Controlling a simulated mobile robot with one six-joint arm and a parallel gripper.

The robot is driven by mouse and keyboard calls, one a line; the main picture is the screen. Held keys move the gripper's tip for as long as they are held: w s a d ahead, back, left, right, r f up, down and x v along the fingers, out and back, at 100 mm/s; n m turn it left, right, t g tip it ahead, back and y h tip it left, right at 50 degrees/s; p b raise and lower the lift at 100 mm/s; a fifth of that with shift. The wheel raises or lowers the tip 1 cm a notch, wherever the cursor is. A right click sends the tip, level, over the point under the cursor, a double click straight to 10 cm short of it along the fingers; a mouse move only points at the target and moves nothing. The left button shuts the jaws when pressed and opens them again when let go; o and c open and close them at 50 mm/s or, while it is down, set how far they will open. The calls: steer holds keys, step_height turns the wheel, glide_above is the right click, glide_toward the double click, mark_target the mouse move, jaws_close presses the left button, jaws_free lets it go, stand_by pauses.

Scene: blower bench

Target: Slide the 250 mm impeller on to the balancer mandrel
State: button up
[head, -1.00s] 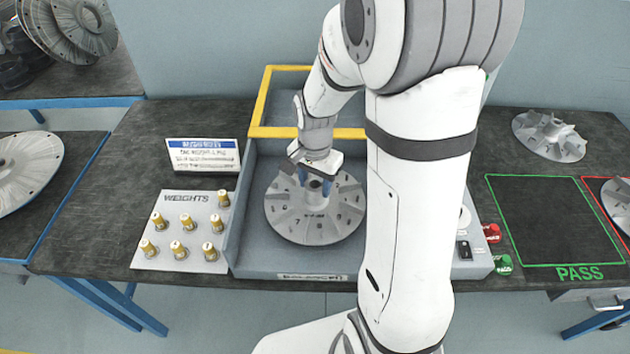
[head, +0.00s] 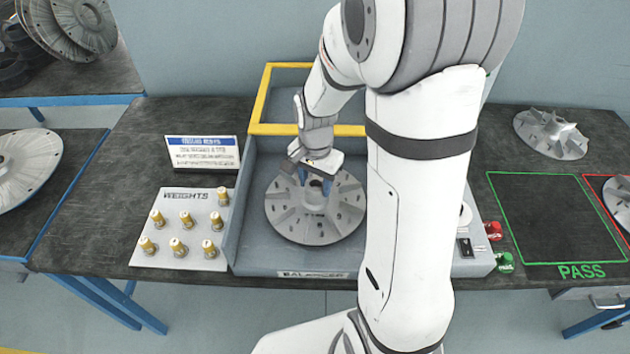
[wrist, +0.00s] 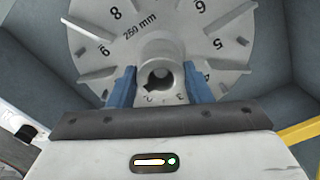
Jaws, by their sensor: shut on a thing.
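The grey 250 mm impeller (head: 300,222) is in the balancer bay (head: 262,180), its numbered, finned face up. In the wrist view the impeller (wrist: 105,50) shows the mark "250 mm" and a round hub with a keyed bore. My gripper (head: 315,178) is above its middle, and the blue fingers (wrist: 160,85) are shut on the hub from both sides. The mandrel is not seen as a separate part; the impeller and my gripper hide it, and only a dark bore shows in the wrist view. I cannot tell how far the impeller is down on it.
A weights board (head: 185,228) with several brass weights and a sign (head: 203,153) stand to the left. A yellow-framed guard (head: 268,95) is behind the balancer. Red and green buttons (head: 504,262) are at its right. A green-outlined PASS area (head: 550,220) is empty; another impeller (head: 550,135) lies behind it.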

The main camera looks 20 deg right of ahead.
steer(key=shift+f+b, duration=0.3)
steer(key=shift+f, duration=0.05)
stand_by(0.3)
steer(key=o, duration=1.1)
step_height(320, 180, up, 8)
steer(key=shift+f, duration=0.1)
steer(key=s+r+n+t, duration=0.1)
steer(key=s+r+n, duration=0.1)
steer(key=s+n, duration=0.1)
steer(key=s+r+n+t, duration=0.1)
steer(key=s+r+n, duration=0.1)
steer(key=s, duration=0.4)
steer(key=s+r+n, duration=0.2)
steer(key=s+n, duration=0.2)
steer(key=s, duration=0.1)
steer(key=shift+a+t, duration=0.25)
steer(key=shift+t, duration=0.15)
